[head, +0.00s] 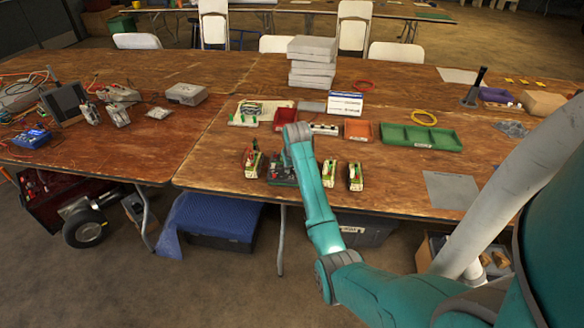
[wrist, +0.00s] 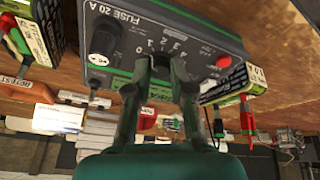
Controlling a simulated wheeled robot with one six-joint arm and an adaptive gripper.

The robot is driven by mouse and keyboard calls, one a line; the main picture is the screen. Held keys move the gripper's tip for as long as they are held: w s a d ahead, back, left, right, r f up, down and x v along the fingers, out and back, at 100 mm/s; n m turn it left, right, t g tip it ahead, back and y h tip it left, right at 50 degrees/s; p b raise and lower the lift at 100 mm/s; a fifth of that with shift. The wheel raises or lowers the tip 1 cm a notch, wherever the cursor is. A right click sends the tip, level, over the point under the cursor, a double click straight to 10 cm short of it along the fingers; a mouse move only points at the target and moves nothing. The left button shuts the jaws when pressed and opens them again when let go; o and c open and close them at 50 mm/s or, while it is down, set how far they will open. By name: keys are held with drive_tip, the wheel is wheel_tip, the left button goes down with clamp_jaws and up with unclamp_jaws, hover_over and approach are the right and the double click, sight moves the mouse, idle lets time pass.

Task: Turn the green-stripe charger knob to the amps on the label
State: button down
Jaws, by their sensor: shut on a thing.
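The charger (wrist: 205,35) is a dark grey box with a green stripe (wrist: 125,73) along its edge. Its face is marked "FUSE 20 A" and carries a dial scale reading 0 to 4, a black fuse cap (wrist: 103,40) and a red button (wrist: 224,61). My gripper (wrist: 167,66) is shut on the charger's knob, at the centre of the scale. The fingers hide most of the knob, so I cannot tell where it points. In the head view the charger (head: 277,175) is mostly hidden behind my arm.
Labelled batteries flank the charger: one on the left (head: 252,162), two on the right (head: 328,173) (head: 355,177). A red-and-black clip pair (wrist: 247,120) shows in the wrist view. Behind are a white-and-blue card (head: 345,106), an orange tray (head: 358,130) and a green tray (head: 420,135).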

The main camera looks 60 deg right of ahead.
drive_tip(key=shift+m+g+h, duration=0.3)
drive_tip(key=shift+m+g, duration=0.1)
drive_tip(key=shift+m, duration=1.4)
drive_tip(key=c, duration=1)
unclamp_jaws()
drive_tip(key=v, duration=1.2)
